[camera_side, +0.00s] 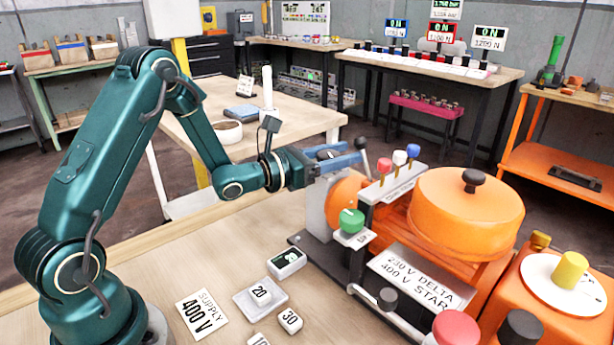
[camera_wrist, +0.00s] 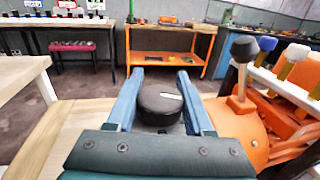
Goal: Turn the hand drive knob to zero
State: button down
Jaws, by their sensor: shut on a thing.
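A round black knob (camera_wrist: 160,104) with a short white mark on its top sits between the two blue fingers of my gripper (camera_wrist: 160,75) in the wrist view. My gripper is shut on this knob, with a finger along each side. In the side view my gripper (camera_side: 342,162) reaches in from the left at the top of the orange machine, and its fingers mostly hide the knob (camera_side: 328,154). The white mark points slantwise in the wrist view. I cannot read a scale or a zero around the knob.
A dark-tipped lever (camera_side: 363,144) stands just right of my fingers, also in the wrist view (camera_wrist: 240,60). Red, white and blue handles (camera_side: 399,158) follow. A large orange drum (camera_side: 467,212) and a yellow knob (camera_side: 570,271) are further right. Number blocks (camera_side: 261,297) lie on the bench.

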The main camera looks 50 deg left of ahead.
jog(key=shift+a+n+y, duration=0.2)
jog(key=shift+n+y, duration=0.5)
jog(key=shift+y, duration=0.3)
jog(key=shift+w+a+r, duration=0.1)
jog(key=shift+a+r, duration=0.05)
jog(key=shift+c, duration=1.4)
grip_release()
jog(key=s+a+r, duration=0.6)
jog(key=a+r, duration=0.3)
jog(key=r, duration=0.2)
jog(key=shift+s+a, duration=0.15)
jog(key=shift+a, duration=0.2)
